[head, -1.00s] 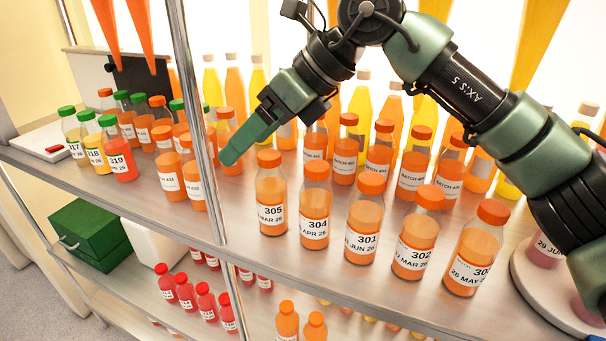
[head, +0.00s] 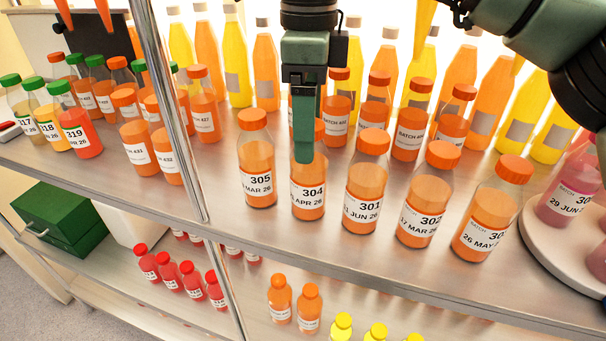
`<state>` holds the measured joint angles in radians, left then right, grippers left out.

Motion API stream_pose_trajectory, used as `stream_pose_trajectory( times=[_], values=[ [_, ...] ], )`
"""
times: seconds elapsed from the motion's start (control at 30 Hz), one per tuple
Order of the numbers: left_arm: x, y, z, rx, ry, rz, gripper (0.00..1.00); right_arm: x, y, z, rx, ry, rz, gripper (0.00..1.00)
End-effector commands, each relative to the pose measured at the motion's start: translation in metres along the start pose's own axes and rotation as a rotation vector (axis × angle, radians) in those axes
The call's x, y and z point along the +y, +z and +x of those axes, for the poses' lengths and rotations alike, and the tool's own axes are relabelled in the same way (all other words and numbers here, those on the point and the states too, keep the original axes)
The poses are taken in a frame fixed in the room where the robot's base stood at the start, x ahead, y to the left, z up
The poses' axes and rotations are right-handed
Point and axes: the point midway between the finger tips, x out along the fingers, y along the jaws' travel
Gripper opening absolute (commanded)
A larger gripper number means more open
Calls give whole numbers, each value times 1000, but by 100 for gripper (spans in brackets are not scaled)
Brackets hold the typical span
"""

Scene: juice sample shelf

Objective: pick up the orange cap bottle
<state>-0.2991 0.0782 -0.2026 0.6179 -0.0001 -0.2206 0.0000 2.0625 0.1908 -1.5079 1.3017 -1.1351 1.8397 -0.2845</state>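Several orange-cap bottles stand upright in a front row on the upper shelf. They are bottle 305 (head: 257,160), bottle 304 (head: 308,190), bottle 301 (head: 364,185), bottle 302 (head: 427,195) and one more (head: 488,208) whose number is partly unreadable. My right gripper (head: 304,158) points down in front of bottle 304, covering part of its cap and upper body. Only one green finger shows clearly, so its opening is hidden. I cannot tell whether it touches the bottle. My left gripper is not in view.
Green-cap bottles (head: 80,130) stand left of a metal post (head: 172,100). A round white stand (head: 548,250) is at the right. The lower shelf holds small red bottles and a green box (head: 68,222).

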Motion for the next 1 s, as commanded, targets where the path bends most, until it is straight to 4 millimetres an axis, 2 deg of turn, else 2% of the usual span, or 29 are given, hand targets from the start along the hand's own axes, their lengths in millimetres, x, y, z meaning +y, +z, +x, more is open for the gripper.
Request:
stream_pose_trajectory(
  times=[0.37,0.5,0.77,0.87,1.0],
  values=[
    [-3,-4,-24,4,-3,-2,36,7,-1,45,1,4,-3,77],
    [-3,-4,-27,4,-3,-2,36,6,0,63,-1,2,0,77],
    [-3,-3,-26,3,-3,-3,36,6,0,68,-4,0,0,77],
    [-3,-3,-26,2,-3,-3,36,6,0,68,-4,0,0,55],
    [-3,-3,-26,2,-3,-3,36,6,0,68,-4,0,0,16]
  ],
)
